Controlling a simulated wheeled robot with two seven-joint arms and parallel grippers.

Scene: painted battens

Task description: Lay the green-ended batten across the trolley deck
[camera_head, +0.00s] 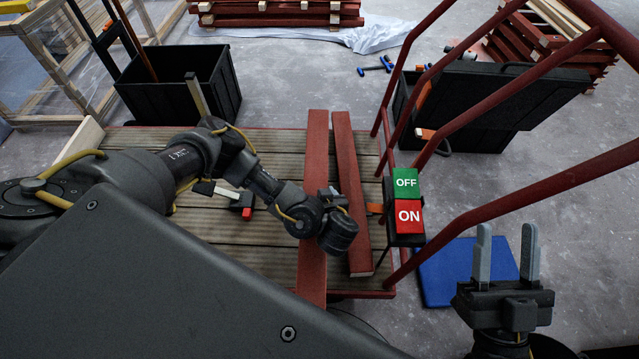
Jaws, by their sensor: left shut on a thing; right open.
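Two red battens run front to back over the slatted trolley deck (240,255). The left batten (317,150) reaches over the deck's front edge; the right batten (349,170) lies beside it, slightly angled, with a pale near end. No green end shows on either. My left gripper (332,212) is above the left batten, mostly hidden under its own wrist. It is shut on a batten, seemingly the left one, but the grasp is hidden. My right gripper (505,256) is open and empty, fingers up, right of the trolley.
Red trolley rails (440,140) and an OFF/ON switch box (404,208) stand between the deck and my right gripper. A small black, white and red object (236,198) lies on the deck. Black crates (222,85) (480,95) stand behind. A blue mat (450,270) lies on the floor.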

